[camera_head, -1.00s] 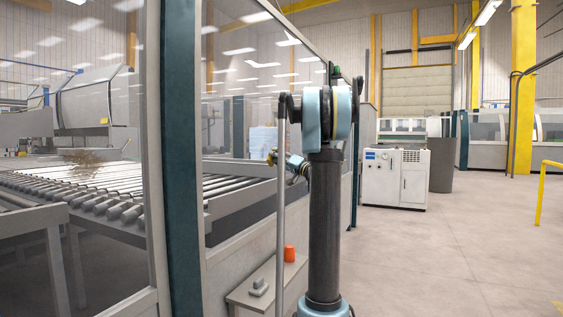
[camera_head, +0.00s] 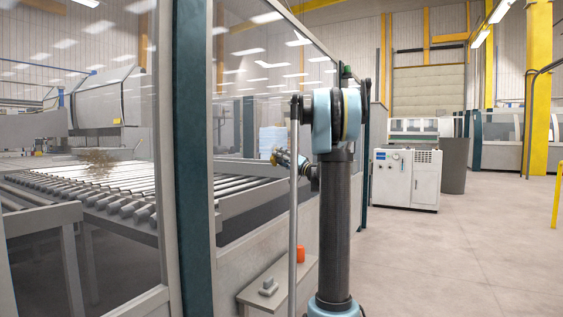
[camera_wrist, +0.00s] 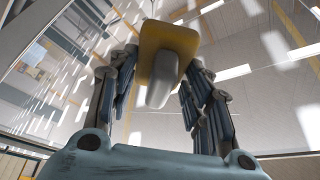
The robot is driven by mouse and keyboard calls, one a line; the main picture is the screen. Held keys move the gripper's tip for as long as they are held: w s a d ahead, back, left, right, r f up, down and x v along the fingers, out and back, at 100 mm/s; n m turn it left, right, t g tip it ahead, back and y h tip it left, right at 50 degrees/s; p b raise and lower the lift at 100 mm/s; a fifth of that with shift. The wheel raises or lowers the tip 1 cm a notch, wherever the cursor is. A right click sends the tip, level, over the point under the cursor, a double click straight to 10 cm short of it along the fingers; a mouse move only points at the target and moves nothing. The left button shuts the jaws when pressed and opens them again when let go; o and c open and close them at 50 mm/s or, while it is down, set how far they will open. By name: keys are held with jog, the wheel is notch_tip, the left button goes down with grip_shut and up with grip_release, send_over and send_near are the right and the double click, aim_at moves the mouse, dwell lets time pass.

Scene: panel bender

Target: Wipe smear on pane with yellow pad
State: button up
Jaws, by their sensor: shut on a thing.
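The yellow pad (camera_wrist: 167,38) shows in the wrist view with a pale grey grip on its near side. My gripper (camera_wrist: 163,85) is shut on that grip, with a finger on each side. In the head view my gripper (camera_head: 288,160) is small and partly hidden behind my arm, close to the glass enclosure. A brown smear (camera_head: 97,160) shows on the left pane (camera_head: 90,215), left of the dark teal post. The pad is well to the right of the smear in the picture. I cannot tell whether the pad touches any glass.
A dark teal post (camera_head: 192,150) stands between the panes. A roller table (camera_head: 110,195) lies behind the glass.

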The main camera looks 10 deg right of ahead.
jog(key=shift+w+a, duration=0.55)
jog(key=shift+a, duration=0.2)
dwell(0.6)
jog(key=shift+w, duration=0.1)
jog(key=shift+w+d+r, duration=0.35)
jog(key=shift+w+d, duration=0.1)
jog(key=shift+w, duration=0.2)
jog(key=shift+w+d+r, duration=0.35)
jog(key=shift+w+d, duration=0.1)
jog(key=shift+w, duration=0.2)
dwell(1.2)
